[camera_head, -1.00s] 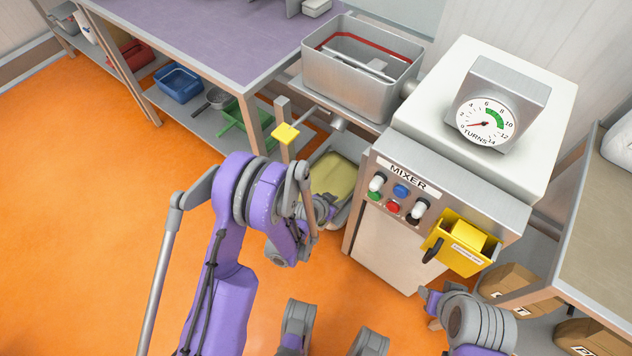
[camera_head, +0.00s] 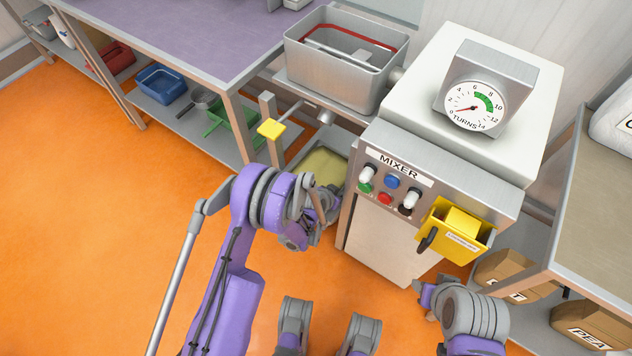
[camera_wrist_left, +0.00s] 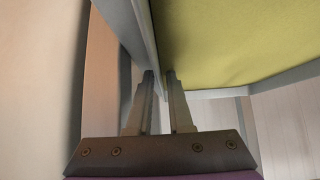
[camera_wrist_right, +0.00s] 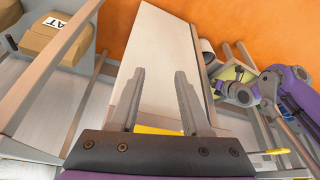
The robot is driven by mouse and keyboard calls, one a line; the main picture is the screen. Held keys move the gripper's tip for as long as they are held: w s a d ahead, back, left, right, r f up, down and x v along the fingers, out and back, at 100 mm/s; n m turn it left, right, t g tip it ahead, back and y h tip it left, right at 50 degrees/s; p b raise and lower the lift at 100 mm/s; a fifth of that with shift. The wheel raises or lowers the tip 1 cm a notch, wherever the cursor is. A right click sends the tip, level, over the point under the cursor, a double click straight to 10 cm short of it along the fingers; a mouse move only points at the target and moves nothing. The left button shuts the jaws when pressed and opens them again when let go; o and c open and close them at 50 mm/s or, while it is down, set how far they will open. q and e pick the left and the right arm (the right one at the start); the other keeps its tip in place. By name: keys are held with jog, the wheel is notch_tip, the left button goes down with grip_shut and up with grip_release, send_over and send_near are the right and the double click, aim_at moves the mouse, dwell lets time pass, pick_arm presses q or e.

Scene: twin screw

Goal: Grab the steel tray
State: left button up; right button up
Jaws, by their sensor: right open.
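The steel tray (camera_head: 346,150), holding a yellow-green mass (camera_head: 322,166), sits low under the mixer's metal trough, left of the mixer cabinet. My left gripper (camera_head: 330,200) is at the tray's near end; in the head view its fingertips are partly hidden by its own wrist. In the left wrist view the tray's steel wall (camera_wrist_left: 141,30) runs between the close-set fingers (camera_wrist_left: 160,76), one on each side, and they look closed on it. My right gripper (camera_wrist_right: 158,78) is open and empty, in front of the mixer's yellow bin (camera_head: 455,232).
The mixer (camera_head: 440,185) with its dial stands right of the tray, the metal trough (camera_head: 335,75) above it. A yellow-ended handle (camera_head: 271,129) sticks out left of the trough. The orange floor at left is clear.

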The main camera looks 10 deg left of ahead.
pick_arm(q)
grip_shut()
jog(key=shift+r, duration=0.1)
dwell(1.2)
